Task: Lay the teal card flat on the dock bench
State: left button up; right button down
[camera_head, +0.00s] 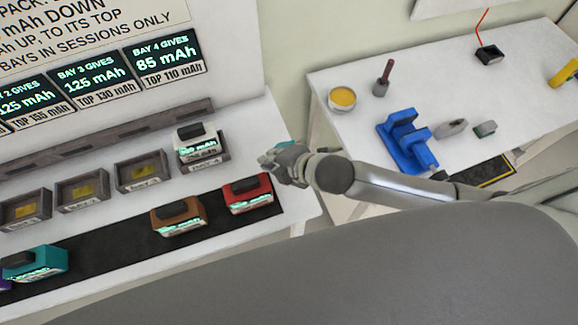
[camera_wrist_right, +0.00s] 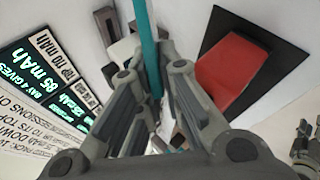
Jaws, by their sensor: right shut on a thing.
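My right gripper (camera_head: 277,158) is shut on the teal card and holds it near the right end of the dock bench (camera_head: 262,125), apart from the red pack. In the head view only a small bit of the teal card (camera_head: 283,146) shows by the fingers. In the right wrist view the card (camera_wrist_right: 149,45) is a narrow teal strip, seen nearly edge-on, standing up between the fingers (camera_wrist_right: 157,108). The fingers hide its lower part. I cannot tell whether it touches the bench.
On the bench's black mat (camera_head: 120,250) sit a red pack (camera_head: 247,193), a brown pack (camera_head: 178,217) and a teal pack (camera_head: 36,262). A white pack (camera_head: 197,143) sits in the rightmost bay. A second table (camera_head: 350,120) at right holds a blue fixture (camera_head: 405,140).

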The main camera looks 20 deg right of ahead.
jog(key=shift+n, duration=0.9)
jog(key=f+b, duration=0.2)
jog(key=f, duration=0.1)
jog(key=d+f+b, duration=0.1)
jog(key=f+b, duration=0.2)
jog(key=d+f+b, duration=0.1)
jog(key=f+b, duration=0.2)
jog(key=f, duration=0.1)
jog(key=shift+s, duration=0.25)
jog(key=shift+f+b, duration=0.55)
jog(key=shift+f, duration=0.15)
pick_arm(q)
notch_tip(320, 180, down, 8)
jog(key=shift+w+d+f, duration=0.15)
jog(key=shift+w+d, duration=0.3)
pick_arm(e)
jog(key=c, duration=1.8)
grip_release()
jog(key=shift+o, duration=0.2)
